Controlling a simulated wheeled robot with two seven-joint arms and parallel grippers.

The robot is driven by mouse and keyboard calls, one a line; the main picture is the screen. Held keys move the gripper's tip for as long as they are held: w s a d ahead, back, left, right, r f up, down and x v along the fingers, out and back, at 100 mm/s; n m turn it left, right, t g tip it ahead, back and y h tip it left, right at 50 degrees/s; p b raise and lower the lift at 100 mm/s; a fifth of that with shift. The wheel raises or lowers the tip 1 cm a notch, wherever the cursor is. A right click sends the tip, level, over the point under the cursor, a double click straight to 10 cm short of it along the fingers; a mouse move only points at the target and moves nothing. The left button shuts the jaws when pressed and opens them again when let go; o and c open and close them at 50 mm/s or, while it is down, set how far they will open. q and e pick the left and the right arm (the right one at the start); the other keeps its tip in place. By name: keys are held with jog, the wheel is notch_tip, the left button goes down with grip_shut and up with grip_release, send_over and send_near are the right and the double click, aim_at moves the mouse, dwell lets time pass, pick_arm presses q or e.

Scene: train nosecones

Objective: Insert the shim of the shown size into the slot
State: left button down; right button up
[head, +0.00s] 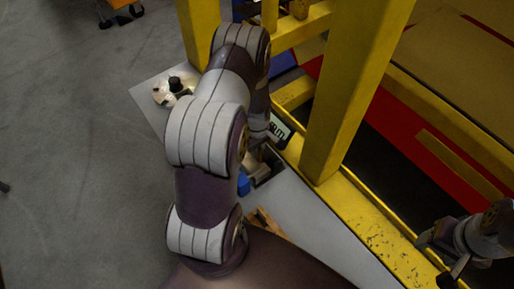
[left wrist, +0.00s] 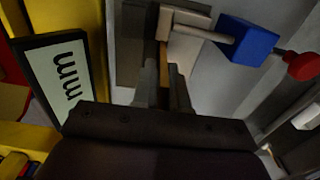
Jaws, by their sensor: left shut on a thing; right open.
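My left gripper (left wrist: 164,74) is shut on a thin brownish shim (left wrist: 163,58), seen edge-on between the two fingers in the left wrist view. Beyond the fingertips is a pale beige block (left wrist: 186,20), close to the shim's far end; I cannot tell whether they touch. The slot cannot be made out. A framed size sign (left wrist: 70,85) ending in "mm" stands left of the gripper; its number is not readable. The sign also shows in the head view (head: 279,128), where my arm covers much of the left gripper. My right gripper (head: 436,259) is open and empty at the lower right.
A blue block (left wrist: 248,40) with a red knob (left wrist: 303,66) sits right of the beige block. A yellow post (head: 352,85) rises close to the right of my left arm. A wooden piece (head: 268,222) lies on the grey plate (head: 325,228), which has bare room nearby.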

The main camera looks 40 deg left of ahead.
pick_arm(q)
jog(key=shift+f+b, duration=0.95)
jog(key=shift+f, duration=0.35)
jog(key=c, duration=1.1)
grip_release()
notch_tip(320, 180, up, 12)
jog(key=b, duration=0.3)
jog(key=shift+r, duration=0.35)
jog(key=shift+w+m, duration=0.1)
jog(key=shift+m, duration=0.4)
jog(key=s+d+m+b, duration=0.1)
jog(key=s+d+m, duration=0.2)
jog(key=d+m, duration=0.1)
jog(key=s+d+m+t+b, duration=0.1)
jog(key=s+d+m+b, duration=0.1)
jog(key=d+m, duration=0.3)
jog(key=s+d+m+b, duration=0.2)
jog(key=s+d+m, duration=0.1)
jog(key=d+m, duration=0.1)
jog(key=shift+s+d+r+m, duration=0.1)
jog(key=shift+s+d+m, duration=0.3)
jog(key=shift+m, duration=0.1)
